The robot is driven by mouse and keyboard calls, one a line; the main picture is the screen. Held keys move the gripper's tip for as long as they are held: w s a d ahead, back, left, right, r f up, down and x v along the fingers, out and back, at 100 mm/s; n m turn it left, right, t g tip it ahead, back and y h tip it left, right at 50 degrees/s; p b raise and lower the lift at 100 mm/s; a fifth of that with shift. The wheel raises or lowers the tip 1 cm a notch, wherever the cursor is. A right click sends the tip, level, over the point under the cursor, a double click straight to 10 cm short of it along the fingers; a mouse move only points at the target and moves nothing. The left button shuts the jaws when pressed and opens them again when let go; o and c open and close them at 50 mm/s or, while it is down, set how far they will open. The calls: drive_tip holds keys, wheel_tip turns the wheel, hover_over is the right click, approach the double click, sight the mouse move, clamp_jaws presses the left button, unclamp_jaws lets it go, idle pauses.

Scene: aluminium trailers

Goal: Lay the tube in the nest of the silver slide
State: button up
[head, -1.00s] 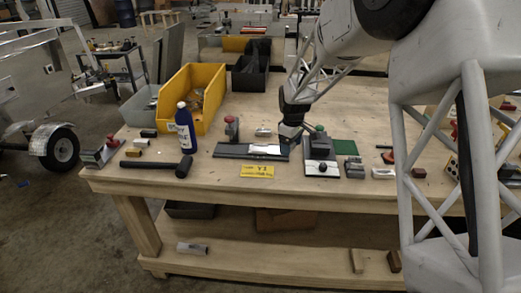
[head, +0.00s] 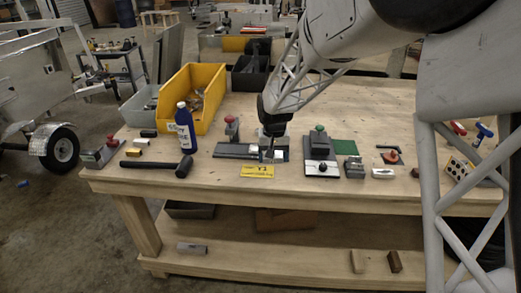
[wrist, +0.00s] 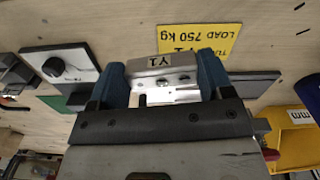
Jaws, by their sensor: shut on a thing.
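The silver slide (head: 280,154), labelled Y1, sits at the right part of a dark rail (head: 232,150) on the bench. In the wrist view the slide (wrist: 168,62) lies between my two blue fingers. My gripper (head: 272,150) is shut on it, and my fingers (wrist: 160,78) flank its ends. Part of the slide is hidden by my gripper in the head view. A light grey tube-like piece (head: 192,248) lies on the lower shelf; I cannot tell whether it is the task's tube. A small pale piece behind the rail is mostly hidden by my gripper.
A yellow label (head: 257,171) lies in front of the rail. A dark block with a knob (head: 320,147) stands to the right, a red-knobbed clamp (head: 232,127) behind the rail. A hammer (head: 160,166), blue bottle (head: 185,128) and yellow bin (head: 196,97) are left. The back right bench is mostly clear.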

drive_tip(key=shift+s+a+m, duration=0.35)
drive_tip(key=shift+s+m, duration=0.3)
drive_tip(key=shift+m, duration=0.15)
drive_tip(key=shift+w+a+f, duration=0.25)
drive_tip(key=shift+w+a, duration=0.55)
drive_tip(key=shift+w, duration=1.75)
drive_tip(key=shift+w+a+f, duration=0.2)
drive_tip(key=shift+w+a, duration=0.6)
drive_tip(key=shift+w, duration=1.75)
drive_tip(key=shift+w+a+f, duration=0.25)
drive_tip(key=shift+w+a, duration=0.55)
drive_tip(key=shift+w, duration=1.75)
drive_tip(key=shift+f, duration=1.75)
drive_tip(key=shift+f, duration=0.2)
drive_tip(key=o, duration=1)
